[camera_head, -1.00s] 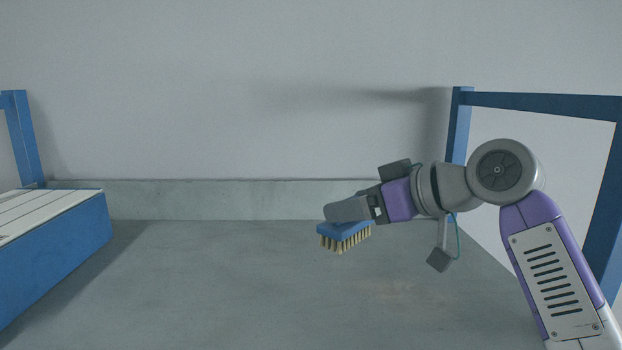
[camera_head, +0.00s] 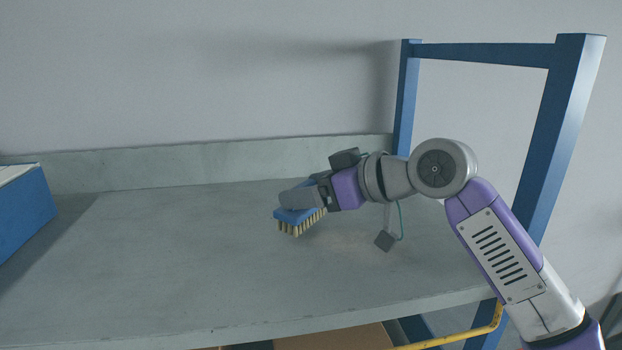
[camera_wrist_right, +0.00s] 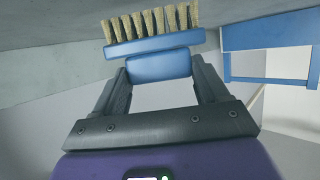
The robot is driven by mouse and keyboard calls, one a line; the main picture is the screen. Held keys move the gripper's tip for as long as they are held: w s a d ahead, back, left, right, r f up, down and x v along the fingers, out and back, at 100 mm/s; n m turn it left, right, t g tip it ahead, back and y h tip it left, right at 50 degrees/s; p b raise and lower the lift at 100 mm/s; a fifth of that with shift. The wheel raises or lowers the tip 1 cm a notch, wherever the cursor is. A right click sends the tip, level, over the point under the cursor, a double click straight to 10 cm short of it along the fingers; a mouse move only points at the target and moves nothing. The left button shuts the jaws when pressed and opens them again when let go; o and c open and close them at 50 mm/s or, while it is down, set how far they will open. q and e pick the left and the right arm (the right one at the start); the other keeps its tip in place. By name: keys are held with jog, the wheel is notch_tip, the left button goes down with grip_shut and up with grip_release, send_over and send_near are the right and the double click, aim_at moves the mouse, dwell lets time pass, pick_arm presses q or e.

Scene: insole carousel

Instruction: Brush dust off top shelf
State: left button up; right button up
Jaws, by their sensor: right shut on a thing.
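A blue brush with pale bristles (camera_head: 296,219) is in my right gripper (camera_head: 298,199), bristles pointing down, over the grey top shelf (camera_head: 180,270). In the right wrist view both fingers close on the brush's blue handle (camera_wrist_right: 158,67), and the bristles (camera_wrist_right: 152,22) face the shelf surface. I cannot tell whether the bristles touch the shelf. A faint brownish dust patch (camera_head: 350,243) lies on the shelf to the right of the brush, below my wrist. My left gripper is not in view.
A blue box with a pale slatted top (camera_head: 22,215) stands at the shelf's left end. A blue post frame (camera_head: 560,130) borders the right end. A low ledge (camera_head: 200,165) runs along the back. The middle of the shelf is clear. Below the front edge are a yellow bar (camera_head: 450,338) and a brown box (camera_head: 335,338).

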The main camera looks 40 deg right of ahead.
jog(key=shift+f+b, duration=0.9)
jog(key=shift+f, duration=0.1)
dwell(0.6)
jog(key=shift+s, duration=0.1)
